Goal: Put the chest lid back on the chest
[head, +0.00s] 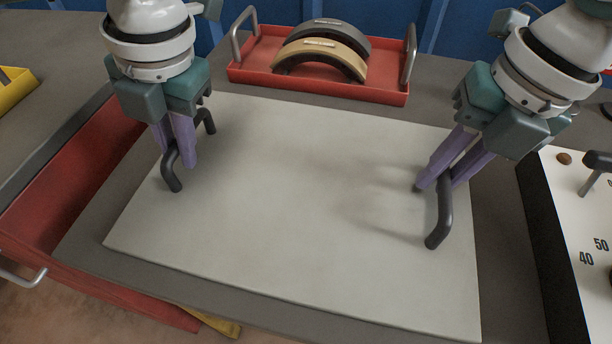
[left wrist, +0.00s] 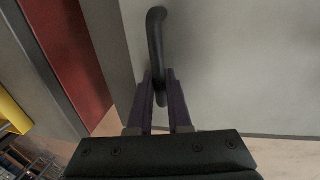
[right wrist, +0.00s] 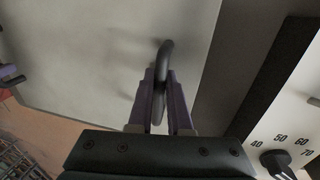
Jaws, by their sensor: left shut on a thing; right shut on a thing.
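The chest lid (head: 300,210) is a large pale grey flat panel with a black bar handle at each side. In the head view it fills the middle, and it also shows in the left wrist view (left wrist: 240,70) and the right wrist view (right wrist: 110,50). My left gripper (head: 180,160) is shut on the left handle (head: 172,180). My right gripper (head: 435,185) is shut on the right handle (head: 440,228). The lid covers most of the grey surface below it. I cannot tell whether it touches that surface, and no separate chest shows clearly.
A red tray (head: 385,95) with metal handles holds a black and a tan brake shoe (head: 335,55) behind the lid. A red open drawer or bin (head: 70,185) lies at the left. A white panel with a dial scale (head: 575,220) stands close at the right.

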